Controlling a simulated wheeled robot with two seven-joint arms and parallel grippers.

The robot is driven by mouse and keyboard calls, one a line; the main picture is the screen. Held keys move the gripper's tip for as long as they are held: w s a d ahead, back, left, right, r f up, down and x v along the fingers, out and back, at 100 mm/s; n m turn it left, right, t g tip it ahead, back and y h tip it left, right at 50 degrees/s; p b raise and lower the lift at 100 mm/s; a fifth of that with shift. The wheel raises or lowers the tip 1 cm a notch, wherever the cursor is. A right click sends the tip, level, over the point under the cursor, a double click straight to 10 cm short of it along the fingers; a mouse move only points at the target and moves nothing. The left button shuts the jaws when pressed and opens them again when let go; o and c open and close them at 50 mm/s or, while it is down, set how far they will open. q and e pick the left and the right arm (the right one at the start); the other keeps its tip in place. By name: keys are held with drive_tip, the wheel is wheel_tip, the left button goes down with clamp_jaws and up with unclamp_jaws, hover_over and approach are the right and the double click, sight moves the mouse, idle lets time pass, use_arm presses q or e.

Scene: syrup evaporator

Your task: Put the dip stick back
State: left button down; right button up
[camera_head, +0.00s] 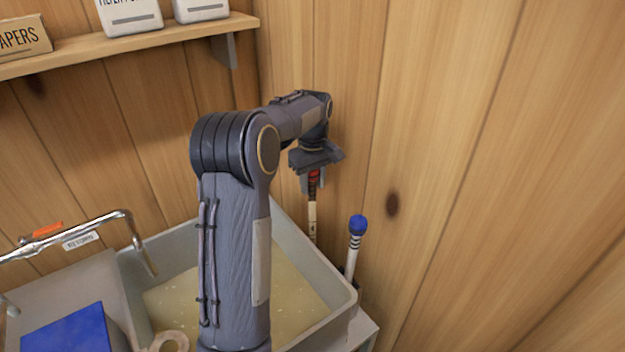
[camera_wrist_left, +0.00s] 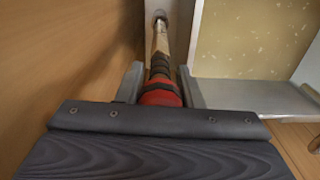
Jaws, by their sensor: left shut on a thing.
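My left gripper (camera_head: 313,180) points down near the wall corner, behind the basin. It is shut on the red upper end of the dip stick (camera_head: 312,212), which hangs upright with a pale shaft and dark marks. In the left wrist view, the fingers (camera_wrist_left: 161,88) sit on both sides of the red and black grip of the dip stick (camera_wrist_left: 160,72). Its far end meets a small round opening or ring; I cannot tell whether it is inside. In the head view, its lower end is hidden behind the basin rim. My right gripper is not in view.
A blue-topped stick (camera_head: 355,240) with black bands stands right of the dip stick, beside the basin. The grey basin (camera_head: 338,287) holds pale yellowish liquid. A metal tap (camera_head: 125,217) is at left. A wooden shelf (camera_head: 150,42) is above; wood walls close off the back and right.

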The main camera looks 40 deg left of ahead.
sight(313, 198)
use_arm(q)
drive_tip(key=shift+f+b, duration=1.05)
drive_tip(key=shift+f, duration=0.9)
drive_tip(key=shift+c, duration=1.3)
unclamp_jaws()
drive_tip(key=shift+r+p, duration=3.65)
drive_tip(key=shift+r, duration=0.4)
